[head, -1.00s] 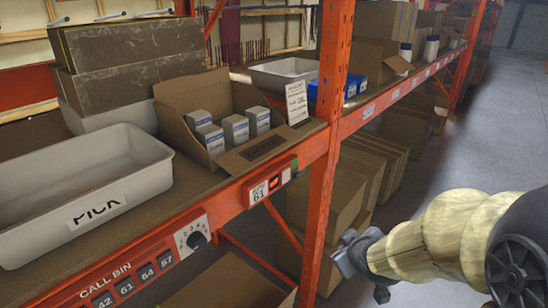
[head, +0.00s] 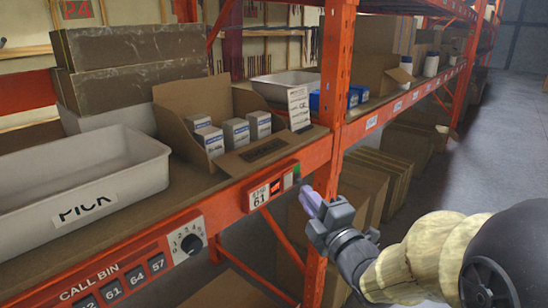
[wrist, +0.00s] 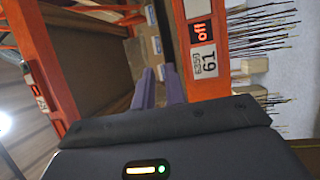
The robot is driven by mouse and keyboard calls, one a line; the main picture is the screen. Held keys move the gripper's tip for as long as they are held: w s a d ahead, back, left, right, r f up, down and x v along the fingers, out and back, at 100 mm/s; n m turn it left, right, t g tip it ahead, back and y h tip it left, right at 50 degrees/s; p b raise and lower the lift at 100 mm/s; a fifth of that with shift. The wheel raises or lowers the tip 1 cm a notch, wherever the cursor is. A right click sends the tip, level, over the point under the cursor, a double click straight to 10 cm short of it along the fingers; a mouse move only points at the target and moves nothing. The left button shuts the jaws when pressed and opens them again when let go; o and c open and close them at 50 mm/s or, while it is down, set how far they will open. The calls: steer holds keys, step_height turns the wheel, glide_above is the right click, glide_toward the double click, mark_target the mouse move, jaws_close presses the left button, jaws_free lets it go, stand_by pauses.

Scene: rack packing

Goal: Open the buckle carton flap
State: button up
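The buckle carton (head: 188,97) is a brown cardboard box on the shelf, holding a few small white-and-blue boxes (head: 236,132). Its back panel stands up. A front flap (head: 262,152) with a dark label lies tilted outward toward the shelf's front edge. My gripper (head: 309,200) is right of and below the flap, in front of the orange upright and clear of the carton. The flap is not clearly seen there.
An orange shelf beam with a lit 61 display (head: 268,193) runs below the carton; it also shows in the wrist view (wrist: 201,33). An orange upright (head: 337,70) stands right of the carton. A white PICK bin (head: 125,185) sits left. The aisle at right is clear.

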mark_target(274, 154)
steer(key=p+x, duration=0.7)
steer(key=x, duration=1)
steer(key=shift+w+a, duration=0.15)
steer(key=shift+a, duration=0.05)
jaws_close()
stand_by(1.0)
steer(key=shift+d+r, duration=0.15)
